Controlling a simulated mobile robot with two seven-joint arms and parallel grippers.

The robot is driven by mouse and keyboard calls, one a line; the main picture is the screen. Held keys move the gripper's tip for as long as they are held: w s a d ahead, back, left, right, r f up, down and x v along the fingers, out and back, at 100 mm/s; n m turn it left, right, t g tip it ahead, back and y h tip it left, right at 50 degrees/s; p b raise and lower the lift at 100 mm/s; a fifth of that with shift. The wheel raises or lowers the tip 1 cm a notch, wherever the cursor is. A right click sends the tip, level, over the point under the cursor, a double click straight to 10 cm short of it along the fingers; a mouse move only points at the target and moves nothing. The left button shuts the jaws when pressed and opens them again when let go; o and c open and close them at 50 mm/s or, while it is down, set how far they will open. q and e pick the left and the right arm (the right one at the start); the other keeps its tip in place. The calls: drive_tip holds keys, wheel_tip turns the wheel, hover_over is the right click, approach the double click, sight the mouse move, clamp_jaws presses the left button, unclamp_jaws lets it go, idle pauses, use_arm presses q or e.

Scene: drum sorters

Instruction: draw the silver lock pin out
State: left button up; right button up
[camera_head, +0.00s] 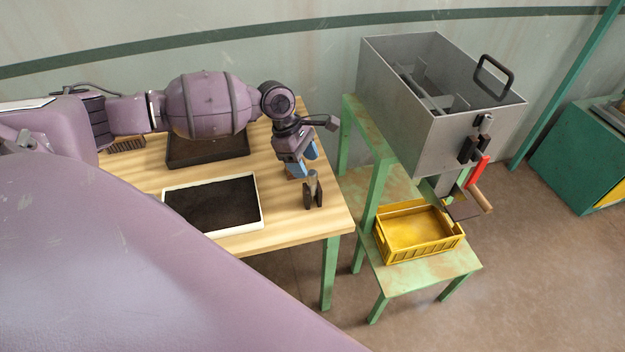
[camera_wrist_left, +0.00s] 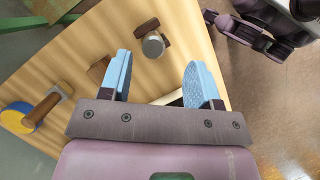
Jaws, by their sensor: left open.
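A small silver round-topped piece (camera_wrist_left: 153,44) stands between brown blocks on the table in the left wrist view. It looks like the lock pin, though I cannot be sure. In the head view the same small stand (camera_head: 313,192) sits near the table's right front edge, with two dark uprights and a greyish piece between them. My left gripper (camera_head: 304,160) is open, its blue fingers pointing down just behind and above this stand. In the left wrist view the left gripper (camera_wrist_left: 157,74) has nothing between its fingertips, and the silver piece lies beyond them. My right gripper is not seen.
A white-rimmed tray (camera_head: 259,212) and a dark tray (camera_head: 208,160) lie on the wooden table (camera_head: 285,235). A grey metal hopper (camera_head: 400,112) with a red lever (camera_head: 478,170) stands right, above a yellow crate (camera_head: 389,250). A wooden-handled tool (camera_wrist_left: 42,110) lies nearby.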

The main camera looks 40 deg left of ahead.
sight(312, 172)
use_arm(q)
drive_tip(key=shift+w+x, duration=0.2)
drive_tip(key=shift+x, duration=1.5)
drive_tip(key=shift+w+x, duration=0.15)
drive_tip(key=shift+x, duration=1.5)
drive_tip(key=c, duration=1)
